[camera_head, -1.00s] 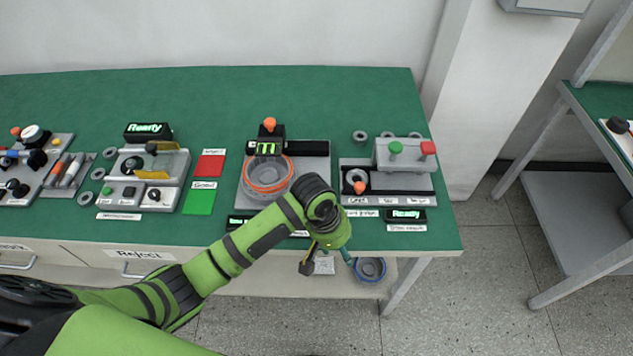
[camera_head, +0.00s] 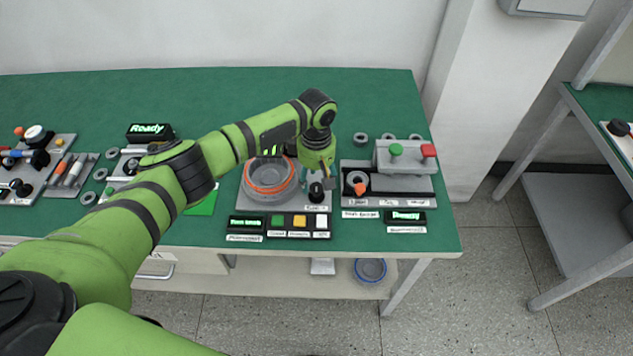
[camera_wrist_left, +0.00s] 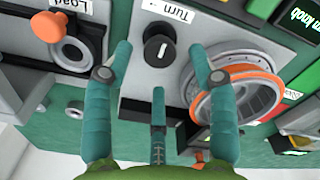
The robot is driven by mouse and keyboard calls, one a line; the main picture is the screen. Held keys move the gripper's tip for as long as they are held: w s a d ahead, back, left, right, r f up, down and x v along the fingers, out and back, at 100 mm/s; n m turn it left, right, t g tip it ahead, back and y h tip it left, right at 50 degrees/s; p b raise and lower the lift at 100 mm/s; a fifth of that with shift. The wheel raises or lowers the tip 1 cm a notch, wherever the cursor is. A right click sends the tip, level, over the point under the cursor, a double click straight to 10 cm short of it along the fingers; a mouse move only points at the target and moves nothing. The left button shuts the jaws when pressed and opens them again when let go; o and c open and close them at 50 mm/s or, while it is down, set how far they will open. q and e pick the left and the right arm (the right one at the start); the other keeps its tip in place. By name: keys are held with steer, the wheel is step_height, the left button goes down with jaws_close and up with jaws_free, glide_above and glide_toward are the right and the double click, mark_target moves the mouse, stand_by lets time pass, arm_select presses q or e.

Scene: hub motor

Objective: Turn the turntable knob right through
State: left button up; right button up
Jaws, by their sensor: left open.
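The turntable knob (camera_head: 316,190) is a small black round knob with a white line, at the front right of the grey turntable station. In the left wrist view the knob (camera_wrist_left: 159,49) sits beside a label reading "Turn". The turntable (camera_head: 268,176) with its orange ring is left of the knob; it also shows in the left wrist view (camera_wrist_left: 238,92). My left gripper (camera_head: 318,182) is above the knob. In the left wrist view its teal fingers (camera_wrist_left: 160,55) are open, one on each side of the knob and apart from it. My right gripper is not in view.
A display with three buttons (camera_head: 300,220) lies along the station's front. A press-like station with green and red buttons (camera_head: 404,158) stands to the right, its orange-knobbed lever (camera_head: 360,188) near my gripper. The green table (camera_head: 240,90) is bare at the back.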

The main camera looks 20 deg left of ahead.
mark_target(316, 191)
arm_select(q)
steer(key=shift+f, duration=1.4)
steer(key=c, duration=1.1)
steer(key=shift+c, duration=0.2)
